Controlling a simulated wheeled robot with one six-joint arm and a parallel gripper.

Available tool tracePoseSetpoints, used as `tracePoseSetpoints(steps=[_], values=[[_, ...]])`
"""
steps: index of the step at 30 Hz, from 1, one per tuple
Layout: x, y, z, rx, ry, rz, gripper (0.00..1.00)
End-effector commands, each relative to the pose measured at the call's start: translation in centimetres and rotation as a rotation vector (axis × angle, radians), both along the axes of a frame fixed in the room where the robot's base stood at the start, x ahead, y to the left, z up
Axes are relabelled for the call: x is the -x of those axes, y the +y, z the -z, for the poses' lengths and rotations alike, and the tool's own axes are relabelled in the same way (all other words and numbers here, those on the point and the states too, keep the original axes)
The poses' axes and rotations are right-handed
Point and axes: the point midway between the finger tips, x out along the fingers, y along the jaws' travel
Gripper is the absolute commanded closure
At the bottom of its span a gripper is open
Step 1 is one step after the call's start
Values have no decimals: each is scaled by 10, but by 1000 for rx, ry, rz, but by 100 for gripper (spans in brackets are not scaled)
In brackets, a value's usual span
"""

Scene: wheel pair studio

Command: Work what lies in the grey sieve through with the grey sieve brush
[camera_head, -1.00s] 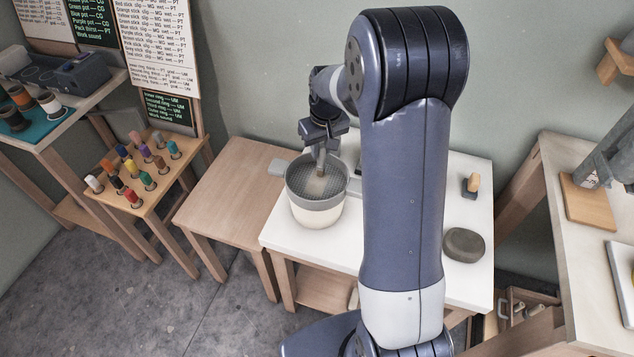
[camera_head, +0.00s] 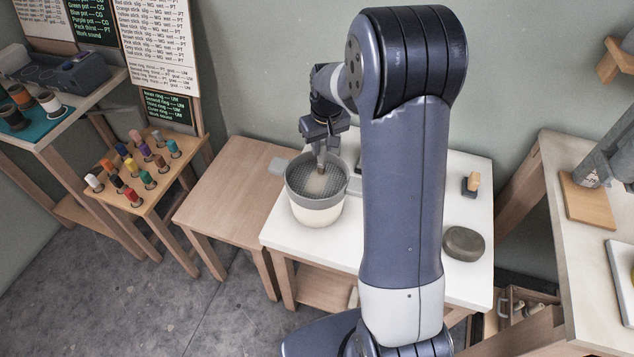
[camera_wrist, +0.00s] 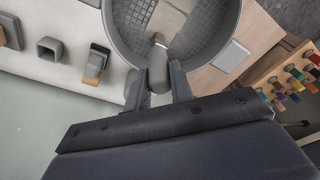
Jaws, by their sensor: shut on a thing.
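The grey sieve (camera_head: 297,190) sits on top of a cream bucket (camera_head: 318,217) on the white table. Its mesh shows in the wrist view (camera_wrist: 205,28), with a patch of pale brownish material (camera_wrist: 166,18) on it. My gripper (camera_head: 320,150) is over the sieve, pointing down. In the wrist view my gripper (camera_wrist: 160,92) is shut on the grey sieve brush (camera_wrist: 158,70), whose end is inside the sieve's rim. Whether the brush's tip touches the mesh is hard to tell.
A greenish-grey round lump (camera_head: 464,243) and a small block with a wooden top (camera_head: 471,183) are on the white table (camera_head: 400,270). A bare wooden table (camera_head: 225,190) stands left. A rack of coloured sticks (camera_head: 137,170) is further left.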

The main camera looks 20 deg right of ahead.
Motion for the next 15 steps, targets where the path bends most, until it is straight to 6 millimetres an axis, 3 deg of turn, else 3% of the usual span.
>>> tracePoseSetpoints(steps=[6, 15], values=[[18, 12, 2, 0, 2, -1, 100], [24, 15, 2, -1, 5, 0, 100]])
